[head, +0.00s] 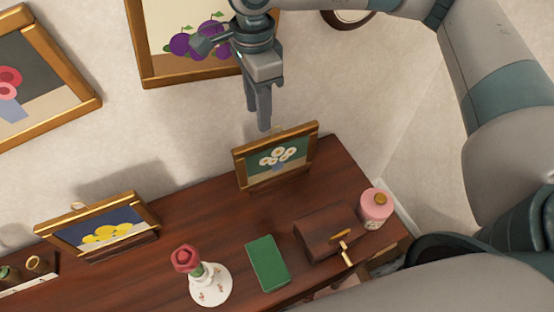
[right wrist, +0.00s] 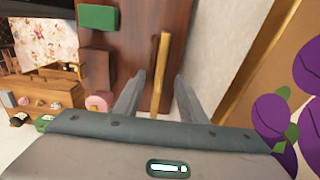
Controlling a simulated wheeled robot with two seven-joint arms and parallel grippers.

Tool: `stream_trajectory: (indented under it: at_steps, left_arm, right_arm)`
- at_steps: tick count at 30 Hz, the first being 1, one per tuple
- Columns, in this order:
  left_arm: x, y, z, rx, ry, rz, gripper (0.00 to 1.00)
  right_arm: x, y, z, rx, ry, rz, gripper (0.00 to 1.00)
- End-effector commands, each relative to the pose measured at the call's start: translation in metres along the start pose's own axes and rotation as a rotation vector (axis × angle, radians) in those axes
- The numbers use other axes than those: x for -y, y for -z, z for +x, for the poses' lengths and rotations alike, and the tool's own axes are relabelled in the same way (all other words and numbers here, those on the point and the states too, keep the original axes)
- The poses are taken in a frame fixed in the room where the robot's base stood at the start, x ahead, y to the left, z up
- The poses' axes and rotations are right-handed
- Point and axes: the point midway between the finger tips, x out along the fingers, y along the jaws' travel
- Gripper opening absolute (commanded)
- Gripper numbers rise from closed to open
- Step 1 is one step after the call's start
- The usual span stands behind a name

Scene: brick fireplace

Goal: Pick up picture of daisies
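The picture of daisies (head: 301,150), white flowers on green in a gold frame, stands leaning back near the far edge of the dark wooden table. My right gripper (head: 260,118) points down just above and behind its top edge. In the right wrist view my right gripper (right wrist: 160,78) is open, with the frame's thin gold edge (right wrist: 161,58) seen between its two fingers. I see no contact between fingers and frame. My left gripper is not in view.
On the table (head: 215,220) stand a yellow-flower picture (head: 105,235), a white vase with a red flower (head: 210,288), a green book (head: 267,263), a brown box (head: 322,230) and a pink jar (head: 375,208). A plum picture (head: 160,75) hangs on the wall close to my right gripper.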

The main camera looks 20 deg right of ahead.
Motion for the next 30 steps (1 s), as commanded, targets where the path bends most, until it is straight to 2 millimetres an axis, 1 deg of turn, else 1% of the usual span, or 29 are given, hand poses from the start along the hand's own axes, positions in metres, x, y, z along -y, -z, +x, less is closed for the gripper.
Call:
stream_trajectory:
  at_steps: [1,3,6,11,20,23,26,30]
  left_arm:
    - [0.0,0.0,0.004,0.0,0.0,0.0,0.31]
    - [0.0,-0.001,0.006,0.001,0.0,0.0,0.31]
    - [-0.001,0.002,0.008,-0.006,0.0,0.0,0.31]
    - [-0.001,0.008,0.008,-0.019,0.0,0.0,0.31]
    - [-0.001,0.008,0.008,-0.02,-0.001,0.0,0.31]
    - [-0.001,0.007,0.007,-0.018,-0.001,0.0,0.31]
    - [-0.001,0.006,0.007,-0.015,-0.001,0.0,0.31]
    - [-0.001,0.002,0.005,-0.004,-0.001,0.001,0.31]
  right_arm:
    - [-0.001,0.0,0.011,-0.001,-0.002,0.0,0.38]
    - [-0.001,0.0,0.022,0.0,-0.003,-0.001,0.38]
    - [0.0,0.0,0.032,0.0,-0.001,-0.001,0.38]
    - [0.0,0.0,0.038,0.001,0.0,-0.001,0.38]
    - [0.0,0.0,0.038,0.001,0.0,-0.001,0.38]
    - [0.0,0.0,0.042,0.0,-0.001,0.0,0.38]
    - [0.001,0.001,0.05,-0.001,-0.002,0.0,0.38]
    - [0.002,0.002,0.068,-0.001,-0.003,-0.001,0.38]
